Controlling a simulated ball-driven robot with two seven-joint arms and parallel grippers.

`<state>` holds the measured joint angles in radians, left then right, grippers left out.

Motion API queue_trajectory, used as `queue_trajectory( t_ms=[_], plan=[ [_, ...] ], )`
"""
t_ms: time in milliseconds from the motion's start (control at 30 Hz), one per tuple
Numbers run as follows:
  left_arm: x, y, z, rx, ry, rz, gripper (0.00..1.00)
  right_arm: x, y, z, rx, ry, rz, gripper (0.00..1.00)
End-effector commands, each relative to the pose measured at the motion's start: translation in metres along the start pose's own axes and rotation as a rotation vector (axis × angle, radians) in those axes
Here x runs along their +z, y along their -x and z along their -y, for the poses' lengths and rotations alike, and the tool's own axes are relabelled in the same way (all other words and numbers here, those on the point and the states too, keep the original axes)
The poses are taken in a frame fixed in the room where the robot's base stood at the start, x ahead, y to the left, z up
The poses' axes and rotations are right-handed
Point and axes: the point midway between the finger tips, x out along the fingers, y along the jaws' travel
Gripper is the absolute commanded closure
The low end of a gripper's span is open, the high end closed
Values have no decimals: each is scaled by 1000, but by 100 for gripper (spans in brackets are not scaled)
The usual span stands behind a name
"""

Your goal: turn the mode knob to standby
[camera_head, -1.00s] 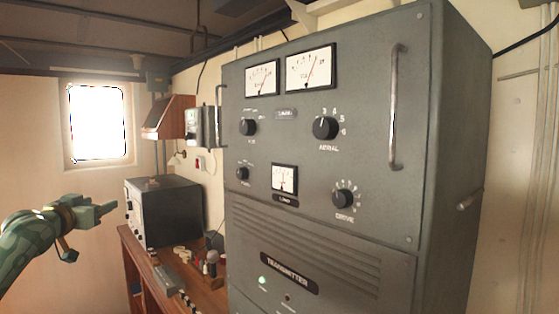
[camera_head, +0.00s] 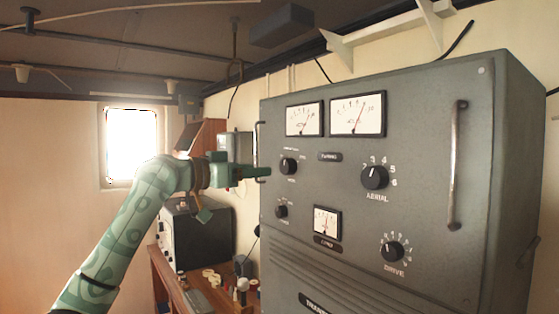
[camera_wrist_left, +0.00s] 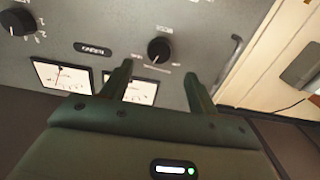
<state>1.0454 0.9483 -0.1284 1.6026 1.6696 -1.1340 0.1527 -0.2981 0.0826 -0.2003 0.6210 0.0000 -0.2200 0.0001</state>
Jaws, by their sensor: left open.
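The mode knob (camera_head: 288,166) is the black round knob at the upper left of the grey transmitter panel (camera_head: 345,215), under the left large meter. Its small markings are too blurred to read, so I cannot tell its setting. My left gripper (camera_head: 258,172) is just left of the knob in the head view, fingers pointing toward the panel. In the left wrist view, which is upside down, the open fingers (camera_wrist_left: 158,75) are spread, with the mode knob (camera_wrist_left: 159,49) showing between and beyond their tips, apart from them. My right gripper is out of view.
The panel also carries an aerial knob (camera_head: 374,177), a drive knob (camera_head: 392,251), a small lower-left knob (camera_head: 281,211) and a right handle (camera_head: 456,165). A left handle (camera_head: 257,145) stands near my gripper. A desk with a dark box (camera_head: 195,240) lies below.

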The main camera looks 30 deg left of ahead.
Motion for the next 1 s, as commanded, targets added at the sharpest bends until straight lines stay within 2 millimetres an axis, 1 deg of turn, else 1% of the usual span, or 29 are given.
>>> queue_trajectory(
  t_ms=[33,100,200,300,400,500,733,767,800,867,900,933,1000],
  plan=[
    [-5,-14,-1,4,6,-3,40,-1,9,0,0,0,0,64],
    [-5,-30,-1,4,4,-2,40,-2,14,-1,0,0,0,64],
    [-4,-50,0,2,4,-2,40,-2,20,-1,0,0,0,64],
    [-3,-65,0,1,3,-2,40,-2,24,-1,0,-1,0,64],
    [-2,-74,0,0,2,-2,40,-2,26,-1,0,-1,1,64],
    [0,-78,0,-1,1,-1,40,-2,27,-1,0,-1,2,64],
    [0,-79,1,-1,0,-1,40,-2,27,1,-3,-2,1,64],
    [0,-79,1,-1,0,-1,43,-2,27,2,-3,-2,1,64],
    [0,-79,1,-1,0,-1,54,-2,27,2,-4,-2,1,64],
    [0,-79,1,-1,0,-1,71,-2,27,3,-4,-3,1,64],
    [0,-79,1,-1,0,-1,82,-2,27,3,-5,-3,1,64],
    [0,-79,1,-1,0,-1,85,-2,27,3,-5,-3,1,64],
    [0,-79,1,-1,0,-1,85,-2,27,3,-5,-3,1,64]
  ],
)
